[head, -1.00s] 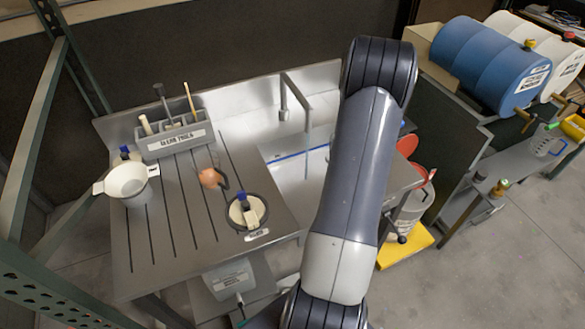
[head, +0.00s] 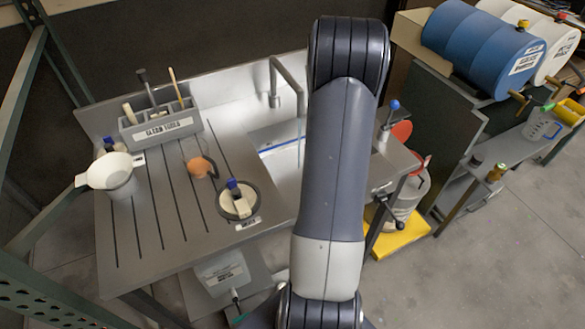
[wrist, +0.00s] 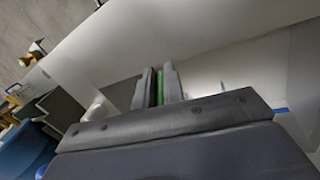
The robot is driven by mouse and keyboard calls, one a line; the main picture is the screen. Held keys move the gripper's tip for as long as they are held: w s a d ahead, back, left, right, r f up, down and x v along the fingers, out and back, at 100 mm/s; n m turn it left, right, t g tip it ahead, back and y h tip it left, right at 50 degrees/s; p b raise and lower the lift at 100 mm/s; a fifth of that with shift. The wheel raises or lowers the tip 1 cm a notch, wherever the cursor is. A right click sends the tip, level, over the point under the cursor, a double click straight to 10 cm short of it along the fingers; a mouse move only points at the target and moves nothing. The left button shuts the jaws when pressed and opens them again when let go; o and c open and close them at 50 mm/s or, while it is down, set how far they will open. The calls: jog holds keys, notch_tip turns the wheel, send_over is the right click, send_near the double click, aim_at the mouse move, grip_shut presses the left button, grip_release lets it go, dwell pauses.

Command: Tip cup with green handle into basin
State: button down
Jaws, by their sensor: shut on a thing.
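In the wrist view my gripper (wrist: 158,88) is shut on a narrow green part (wrist: 160,86), which looks like the green handle. The cup's body cannot be made out there, so its tilt and contents cannot be told. In the head view my arm hides my gripper and whatever it holds. The steel basin (head: 283,172), with a blue line along its wall, shows left of my arm; its right part is behind the arm. Pale grey surfaces fill much of the wrist view around the fingers.
A steel faucet (head: 287,75) arches over the basin. The grooved board (head: 165,215) holds a white cup (head: 110,172), an orange-brown item (head: 201,167) and a brush in a round dish (head: 238,203). A tool caddy (head: 160,127) stands behind. Blue (head: 482,48) and white drums lie at right.

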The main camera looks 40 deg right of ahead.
jog(key=shift+w+a+f+g+h+b, duration=0.3)
jog(key=shift+h+b, duration=0.25)
jog(key=shift+b, duration=0.95)
jog(key=shift+w+a+f+g+h+b, duration=0.15)
jog(key=shift+a+f+h+b, duration=0.35)
jog(key=shift+b, duration=0.95)
jog(key=shift+r+h+b, duration=0.15)
jog(key=shift+h+b, duration=0.1)
jog(key=shift+b, duration=0.25)
jog(key=shift+w+a+r+g+h+b, duration=0.2)
jog(key=shift+a+r+g+h+b, duration=0.25)
jog(key=shift+r+h+b, duration=0.3)
jog(key=h+b, duration=0.1)
jog(key=b, duration=0.1)
jog(key=shift+a+f+g+b, duration=0.15)
jog(key=shift+f+g+b, duration=0.15)
jog(key=shift+f+b, duration=0.1)
jog(key=shift+r, duration=0.2)
jog(key=shift+h, duration=0.25)
jog(key=shift+f+g+h+b, duration=0.25)
jog(key=shift+g+h+b, duration=0.35)
jog(key=shift+b, duration=0.7)
jog(key=shift+w+a+r+g+h+b, duration=0.15)
jog(key=shift+r+g+h+b, duration=0.3)
jog(key=shift+h, duration=0.45)
jog(key=shift+a+r+g+h+b, duration=0.15)
jog(key=shift+r+h+b, duration=0.15)
jog(key=shift+r+h, duration=0.45)
